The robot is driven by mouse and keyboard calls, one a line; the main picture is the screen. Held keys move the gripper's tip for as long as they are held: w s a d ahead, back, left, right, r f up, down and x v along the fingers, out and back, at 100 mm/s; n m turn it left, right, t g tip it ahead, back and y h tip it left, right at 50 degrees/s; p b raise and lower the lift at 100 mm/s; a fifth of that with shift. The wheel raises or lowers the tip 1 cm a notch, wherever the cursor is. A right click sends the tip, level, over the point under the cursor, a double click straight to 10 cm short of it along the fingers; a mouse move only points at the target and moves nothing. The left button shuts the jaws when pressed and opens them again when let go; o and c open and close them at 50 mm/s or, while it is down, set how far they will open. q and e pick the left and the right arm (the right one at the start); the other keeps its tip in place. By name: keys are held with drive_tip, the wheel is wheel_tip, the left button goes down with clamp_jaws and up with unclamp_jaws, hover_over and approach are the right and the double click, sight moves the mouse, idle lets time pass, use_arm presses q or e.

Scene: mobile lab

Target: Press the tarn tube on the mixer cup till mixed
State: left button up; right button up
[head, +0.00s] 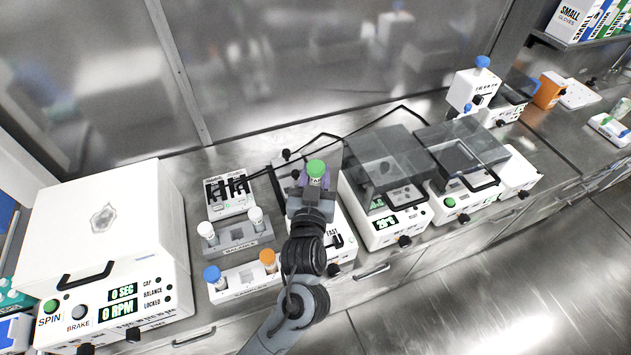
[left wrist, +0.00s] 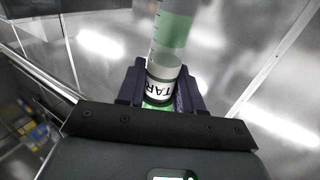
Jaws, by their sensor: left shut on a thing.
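In the left wrist view the tarn tube (left wrist: 172,35) is clear with green contents and a white label reading "TAR". The fingers of the left gripper (left wrist: 160,88) close around it near the label. The mixer (head: 338,238) is a white box with a "FAST" mark, under and behind my left arm. Its cup is hidden by the gripper and arm, so I cannot tell whether the tube touches it. My right gripper is not in view.
A balance rack (head: 240,241) with white-capped tubes and a rack (head: 245,282) with blue- and orange-capped tubes stand left of the arm. A large white centrifuge (head: 105,240) is farther left. A device with a clear lid (head: 385,165) stands close on the right.

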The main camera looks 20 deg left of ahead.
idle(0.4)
use_arm(q)
drive_tip(key=shift+r+p, duration=0.1)
drive_tip(key=shift+p, duration=0.3)
drive_tip(key=shift+f+b, duration=0.8)
drive_tip(key=shift+f, duration=0.5)
drive_tip(key=shift+f+b, duration=0.8)
drive_tip(key=shift+f, duration=0.95)
drive_tip(key=shift+p, duration=0.3)
drive_tip(key=shift+f, duration=0.15)
drive_tip(key=shift+f+b, duration=0.45)
drive_tip(key=shift+f, duration=0.4)
